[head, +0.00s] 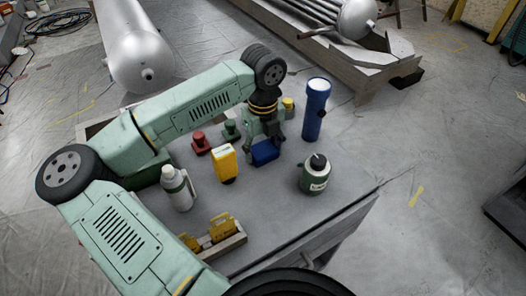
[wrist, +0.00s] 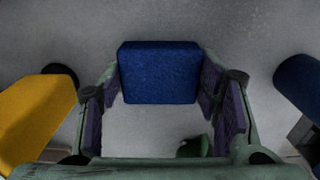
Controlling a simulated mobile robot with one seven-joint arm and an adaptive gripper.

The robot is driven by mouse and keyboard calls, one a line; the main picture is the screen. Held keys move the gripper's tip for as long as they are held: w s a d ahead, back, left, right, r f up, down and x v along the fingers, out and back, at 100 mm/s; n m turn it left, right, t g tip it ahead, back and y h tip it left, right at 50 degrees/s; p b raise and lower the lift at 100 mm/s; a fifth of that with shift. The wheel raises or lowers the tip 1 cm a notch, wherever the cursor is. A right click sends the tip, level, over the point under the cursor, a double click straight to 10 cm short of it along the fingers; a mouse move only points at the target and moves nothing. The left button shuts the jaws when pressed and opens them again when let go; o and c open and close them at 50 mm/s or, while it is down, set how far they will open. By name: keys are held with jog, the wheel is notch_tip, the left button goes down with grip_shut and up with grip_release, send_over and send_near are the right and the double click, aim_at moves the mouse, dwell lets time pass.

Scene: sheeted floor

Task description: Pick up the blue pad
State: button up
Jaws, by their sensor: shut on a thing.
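The blue pad (head: 264,152) is a small dark blue block on the grey table (head: 290,222), below my gripper (head: 268,136). In the wrist view the blue pad (wrist: 160,72) lies between the two purple-lined fingers of my gripper (wrist: 165,95). The fingers are closed in on its left and right sides. In the head view the arm's end hides part of the pad's top. I cannot tell whether it is clear of the table.
A yellow device (head: 224,163) stands left of the pad, and a blue flashlight (head: 316,108) stands right. A green canister (head: 315,173), a white bottle (head: 178,188), red (head: 200,142) and green (head: 231,130) pieces, and a tray (head: 228,242) with yellow items share the table.

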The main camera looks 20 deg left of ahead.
aim_at(263, 149)
notch_tip(263, 149, up, 10)
jog(key=b, duration=0.2)
dwell(0.3)
jog(key=o, duration=0.6)
jog(key=c, duration=0.5)
